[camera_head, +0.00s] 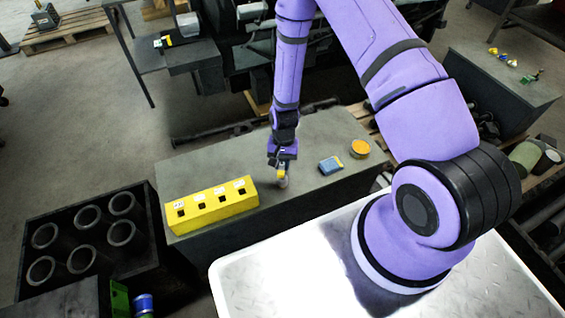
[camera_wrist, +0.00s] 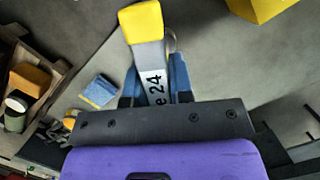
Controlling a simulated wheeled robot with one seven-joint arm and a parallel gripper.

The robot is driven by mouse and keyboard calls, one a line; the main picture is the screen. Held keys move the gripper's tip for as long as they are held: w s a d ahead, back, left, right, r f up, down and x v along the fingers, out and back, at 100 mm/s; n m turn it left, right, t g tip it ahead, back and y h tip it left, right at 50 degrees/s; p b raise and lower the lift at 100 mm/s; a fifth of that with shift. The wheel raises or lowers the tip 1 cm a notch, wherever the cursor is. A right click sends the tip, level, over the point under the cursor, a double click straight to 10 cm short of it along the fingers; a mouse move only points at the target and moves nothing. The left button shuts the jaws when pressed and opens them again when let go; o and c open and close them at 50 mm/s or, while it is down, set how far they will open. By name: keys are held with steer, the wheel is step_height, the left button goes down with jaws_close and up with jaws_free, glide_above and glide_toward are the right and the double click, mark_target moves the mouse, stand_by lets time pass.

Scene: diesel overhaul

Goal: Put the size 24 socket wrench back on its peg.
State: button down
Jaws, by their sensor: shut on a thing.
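My gripper (camera_head: 281,160) is over the grey bench, shut on the size 24 socket wrench. In the wrist view the wrench (camera_wrist: 153,70) is a grey bar with a yellow end and dark lettering ending in "e 24", between my blue fingers (camera_wrist: 155,92). I cannot read the labels.
The grey bench (camera_head: 300,207) is clear between my gripper and its front edge. A blue box (camera_head: 330,165) and an orange round tin (camera_head: 360,148) lie right of my gripper. A dark crate (camera_head: 62,263) with several round tubes stands left of the bench.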

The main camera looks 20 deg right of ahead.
steer(key=shift+w+x, duration=0.2)
steer(key=shift+x, duration=0.8)
steer(key=shift+c, duration=1.9)
jaws_free()
steer(key=shift+d+f, duration=0.1)
steer(key=shift+s+a+r+v, duration=0.1)
steer(key=shift+s+a+v, duration=0.15)
steer(key=shift+v, duration=1.2)
steer(key=shift+s+a+r+v, duration=0.1)
steer(key=shift+s+v, duration=0.25)
steer(key=shift+v, duration=1.15)
steer(key=shift+s+a+r+v, duration=0.1)
steer(key=shift+s+a+v, duration=0.15)
steer(key=shift+v, duration=1.2)
steer(key=shift+d, duration=0.1)
